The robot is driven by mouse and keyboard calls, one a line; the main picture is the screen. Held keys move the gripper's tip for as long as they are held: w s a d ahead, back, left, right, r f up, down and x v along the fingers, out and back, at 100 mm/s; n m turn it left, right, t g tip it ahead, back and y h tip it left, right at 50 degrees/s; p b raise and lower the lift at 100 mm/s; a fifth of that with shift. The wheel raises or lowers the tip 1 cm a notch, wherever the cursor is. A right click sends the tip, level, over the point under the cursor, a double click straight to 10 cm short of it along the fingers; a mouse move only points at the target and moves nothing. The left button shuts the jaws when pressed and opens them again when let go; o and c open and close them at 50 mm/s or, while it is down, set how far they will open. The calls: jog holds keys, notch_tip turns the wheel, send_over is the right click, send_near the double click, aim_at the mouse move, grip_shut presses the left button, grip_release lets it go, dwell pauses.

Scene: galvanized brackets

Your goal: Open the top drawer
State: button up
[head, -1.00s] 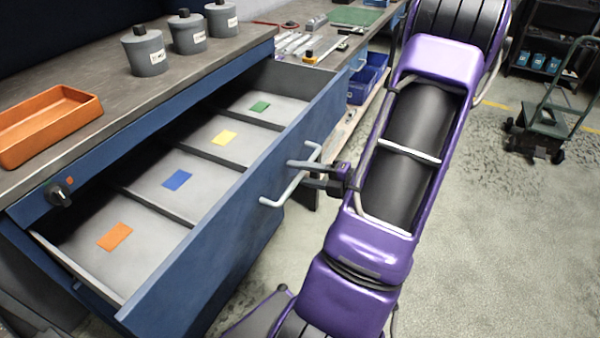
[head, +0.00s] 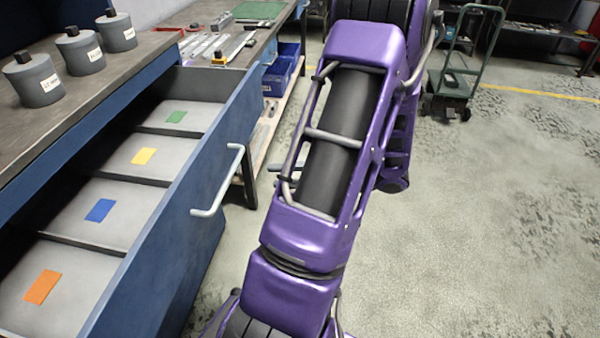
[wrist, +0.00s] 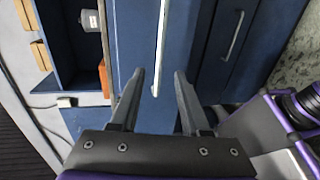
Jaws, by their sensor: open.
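The top drawer (head: 195,190) is blue and stands pulled far out from the bench. Its grey inside has several compartments with orange, blue, yellow and green labels. Its pale bar handle (head: 222,185) is on the drawer front, with nothing around it in the head view. My gripper (wrist: 157,85) is open in the wrist view, with two dark fingers apart and empty. The handle also shows in the wrist view (wrist: 161,45), beyond the fingertips and between them in the picture. In the head view the fingers are mostly hidden behind my purple arm.
Several grey canisters (head: 80,50) stand on the bench top (head: 60,115). A second bench with tools and blue bins (head: 280,72) is behind. A green cart (head: 460,70) stands at the back. Open floor lies to the right. Another handle (wrist: 233,35) shows in the wrist view.

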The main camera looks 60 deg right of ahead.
jog(key=v, duration=0.4)
jog(key=shift+a, duration=0.1)
dwell(0.4)
